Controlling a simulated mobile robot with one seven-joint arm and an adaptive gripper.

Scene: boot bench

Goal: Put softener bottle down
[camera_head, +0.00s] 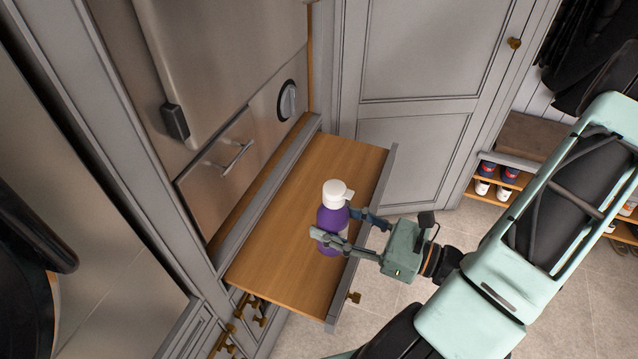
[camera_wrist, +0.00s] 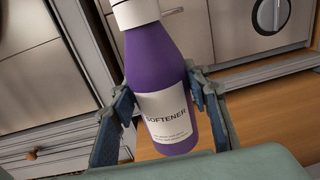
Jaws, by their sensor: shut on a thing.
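The softener bottle (camera_head: 332,218) is purple with a white cap and stands upright at the pull-out wooden shelf (camera_head: 290,240). My gripper (camera_head: 345,228) is shut on the bottle, one finger on each side of its body. In the wrist view the bottle (camera_wrist: 158,65) shows its white label reading SOFTENER between my fingers. The bottle's base is partly hidden by my gripper, so I cannot tell whether it touches the shelf.
The rest of the wooden shelf is bare. Appliance fronts with a dial (camera_head: 288,101) and a handle (camera_head: 237,157) rise behind it. A grey cabinet door (camera_head: 415,130) stands beyond the far end. A shoe rack (camera_head: 497,181) is at the right.

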